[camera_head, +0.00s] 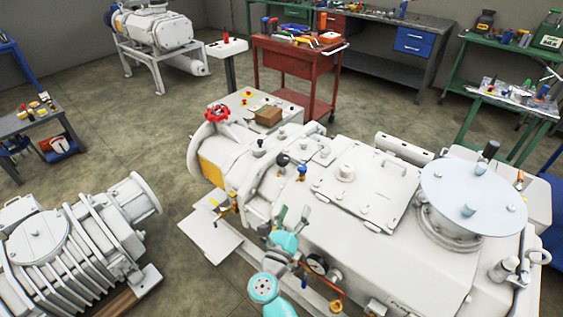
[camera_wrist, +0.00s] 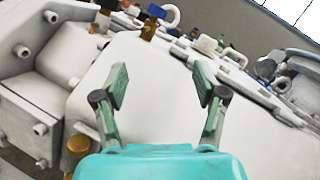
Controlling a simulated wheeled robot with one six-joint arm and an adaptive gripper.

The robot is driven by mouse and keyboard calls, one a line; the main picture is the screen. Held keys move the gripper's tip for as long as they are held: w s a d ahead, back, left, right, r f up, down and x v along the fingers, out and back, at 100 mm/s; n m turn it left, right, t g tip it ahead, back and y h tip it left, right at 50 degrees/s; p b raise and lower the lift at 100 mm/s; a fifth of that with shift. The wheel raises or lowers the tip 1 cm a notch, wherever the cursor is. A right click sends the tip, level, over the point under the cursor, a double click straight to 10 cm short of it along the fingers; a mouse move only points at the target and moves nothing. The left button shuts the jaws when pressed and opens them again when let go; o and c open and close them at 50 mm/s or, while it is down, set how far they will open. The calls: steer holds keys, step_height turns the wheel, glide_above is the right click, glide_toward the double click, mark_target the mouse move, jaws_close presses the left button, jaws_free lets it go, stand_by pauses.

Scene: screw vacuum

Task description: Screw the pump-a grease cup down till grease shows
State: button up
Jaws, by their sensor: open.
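My gripper (camera_head: 293,215) is open and empty, beside the near side of the large white pump (camera_head: 345,225). In the wrist view its two green-padded fingers (camera_wrist: 161,80) stand wide apart in front of the pump's plain white casing (camera_wrist: 150,75). I cannot tell for sure which small fitting is the grease cup. A brass round cap (camera_wrist: 78,145) shows at the lower left of the wrist view, outside the fingers. A blue and brass fitting (camera_head: 302,172) and a dark ball-topped fitting (camera_head: 283,160) stand on the pump's top, beyond the gripper. No grease can be made out.
A dial gauge (camera_head: 316,264) sits close to the right of my wrist. A yellow-handled valve (camera_head: 225,207) and a red handwheel (camera_head: 217,113) are on the pump's left part. A ribbed white machine (camera_head: 70,245) stands at the left. Bare floor (camera_head: 120,140) lies behind it.

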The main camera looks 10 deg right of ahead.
mark_target(279, 163)
steer(key=w+a+r+m+g, duration=0.3)
steer(key=w+a+m, duration=0.3)
steer(key=w, duration=0.4)
steer(key=shift+m, duration=0.3)
steer(key=x, duration=1)
steer(key=shift+w+d+r, duration=0.15)
steer(key=shift+w+r, duration=0.05)
steer(key=shift+w, duration=0.15)
steer(key=c, duration=1.1)
steer(key=shift+c, duration=0.2)
steer(key=shift+m+g, duration=0.3)
